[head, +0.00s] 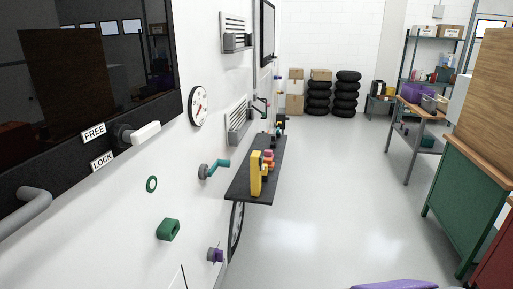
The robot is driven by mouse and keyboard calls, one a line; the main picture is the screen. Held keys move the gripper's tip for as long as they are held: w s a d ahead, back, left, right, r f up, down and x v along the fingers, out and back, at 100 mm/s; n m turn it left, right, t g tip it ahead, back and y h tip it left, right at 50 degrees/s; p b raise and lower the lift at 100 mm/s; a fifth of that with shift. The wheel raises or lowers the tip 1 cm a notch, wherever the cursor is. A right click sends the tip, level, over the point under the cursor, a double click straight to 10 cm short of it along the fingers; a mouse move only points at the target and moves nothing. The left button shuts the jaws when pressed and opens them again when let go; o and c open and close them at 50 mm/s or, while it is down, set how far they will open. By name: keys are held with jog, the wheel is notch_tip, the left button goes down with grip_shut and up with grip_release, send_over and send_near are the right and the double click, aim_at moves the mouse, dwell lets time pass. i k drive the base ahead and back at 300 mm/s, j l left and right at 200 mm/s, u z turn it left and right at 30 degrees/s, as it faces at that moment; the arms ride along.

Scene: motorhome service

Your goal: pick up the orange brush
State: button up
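On the dark fold-out shelf (243,186) on the side of the white motorhome, a small orange-red item (268,157) shows behind an upright yellow object (256,173). The yellow object partly hides it, and it is too small to tell whether it is the orange brush. No clear brush shape shows elsewhere.
The motorhome wall at left carries a white handle (145,133), a round gauge (198,106), a teal crank (216,168) and a green fitting (168,230). Workbenches (463,200) line the right. Tires (347,94) stand at the back. The middle floor is clear.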

aim_at(268, 161)
jog(key=i+j, duration=0.1)
jog(key=i, duration=0.75)
jog(key=i+j+z, duration=0.1)
jog(key=i, duration=0.75)
jog(key=i+j, duration=0.15)
jog(key=i, duration=0.65)
